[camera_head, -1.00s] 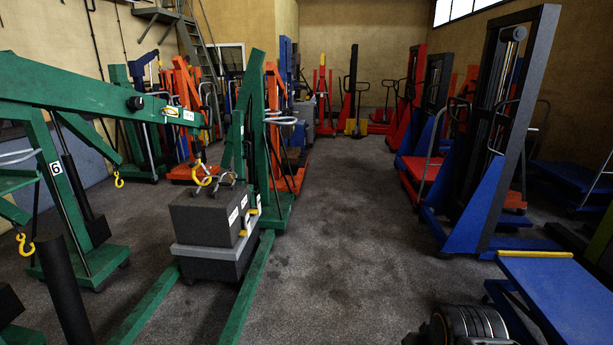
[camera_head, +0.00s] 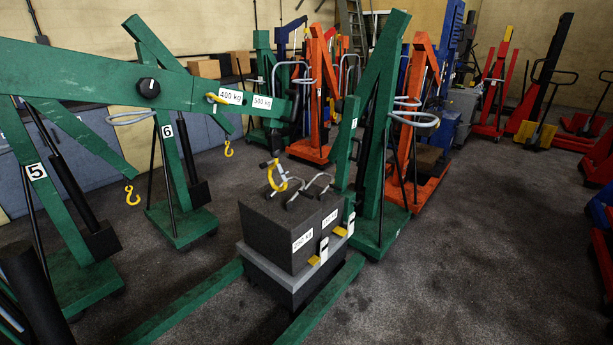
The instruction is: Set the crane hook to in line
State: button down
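A green crane boom (camera_head: 190,90) crosses the upper left, with 400 kg and 500 kg labels near its right end. A yellow hook (camera_head: 278,178) stands just above the dark weight block (camera_head: 290,233), beside its grey handles. I cannot tell whether it touches a handle or how it joins the boom. A yellow piece (camera_head: 215,97) sits on the boom by the 400 kg label. Two more yellow hooks hang at left, one in the middle (camera_head: 228,148) and one farther left (camera_head: 132,195). My gripper is not in view.
Green crane legs (camera_head: 325,300) run along the floor on both sides of the weights. Green cranes marked 5 (camera_head: 60,210) and 6 (camera_head: 177,180) stand at left. Orange cranes (camera_head: 420,130) stand behind the weights. The floor (camera_head: 470,270) at right is open.

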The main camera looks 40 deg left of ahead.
aim_at(263, 165)
jog(key=u, duration=0.35)
jog(key=i, duration=1.55)
jog(key=u, duration=1.8)
jog(key=i, duration=1.15)
jog(key=u, duration=0.9)
